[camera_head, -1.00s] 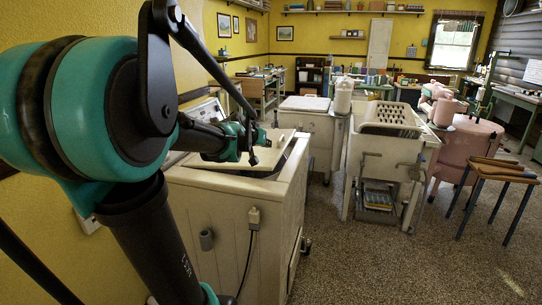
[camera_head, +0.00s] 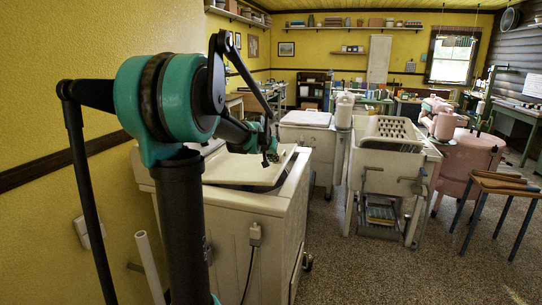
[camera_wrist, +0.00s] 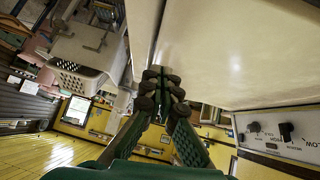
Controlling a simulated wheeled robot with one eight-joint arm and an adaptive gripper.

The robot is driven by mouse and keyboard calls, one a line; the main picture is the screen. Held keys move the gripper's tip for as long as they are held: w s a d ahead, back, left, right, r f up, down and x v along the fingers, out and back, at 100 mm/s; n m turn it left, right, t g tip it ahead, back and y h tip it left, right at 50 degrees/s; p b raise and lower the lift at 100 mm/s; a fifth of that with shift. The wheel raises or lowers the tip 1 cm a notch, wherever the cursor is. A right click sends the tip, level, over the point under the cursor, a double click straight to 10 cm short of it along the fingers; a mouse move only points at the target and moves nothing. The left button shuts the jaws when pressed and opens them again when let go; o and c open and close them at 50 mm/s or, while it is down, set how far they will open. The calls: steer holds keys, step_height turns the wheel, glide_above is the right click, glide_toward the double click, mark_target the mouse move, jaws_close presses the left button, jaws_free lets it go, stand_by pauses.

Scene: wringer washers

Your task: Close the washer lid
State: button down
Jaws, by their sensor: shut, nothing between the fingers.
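The cream washer (camera_head: 225,225) stands in front of me, its control panel also showing at the right of the wrist view (camera_wrist: 285,132). Its lid (camera_head: 245,174) lies low over the top, slightly tilted, with a dark gap along its near and right edges. In the wrist view, a broad cream panel that looks like the lid (camera_wrist: 240,55) fills the upper right. My gripper (camera_head: 269,160) is at the lid's far right part; its fingertips also show in the wrist view (camera_wrist: 160,90), together and empty, close to the panel's edge. I cannot tell whether they touch it.
A yellow wall (camera_head: 70,80) runs close on the left, with a pale pipe (camera_head: 150,265) near my arm. Another white washer (camera_head: 307,130), a white tub with a rack (camera_head: 385,160) and a pink washer (camera_head: 470,155) stand beyond.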

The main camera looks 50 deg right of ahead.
mark_target(276, 177)
steer(key=shift+s+d+f, duration=0.1)
steer(key=shift+f, duration=0.95)
steer(key=shift+s+f, duration=0.1)
steer(key=shift+f, duration=0.9)
steer(key=shift+s+f, duration=0.1)
steer(key=shift+f, duration=0.25)
steer(key=shift+m+t, duration=0.4)
steer(key=shift+t, duration=0.2)
steer(key=f, duration=0.4)
steer(key=shift+s+d, duration=0.2)
steer(key=shift+s, duration=0.1)
steer(key=shift+f+y, duration=0.3)
steer(key=shift+f, duration=0.05)
steer(key=shift+s+a+f+t, duration=0.15)
steer(key=shift+a+f+t, duration=0.15)
steer(key=shift+t, duration=0.1)
steer(key=shift+d+r, duration=0.1)
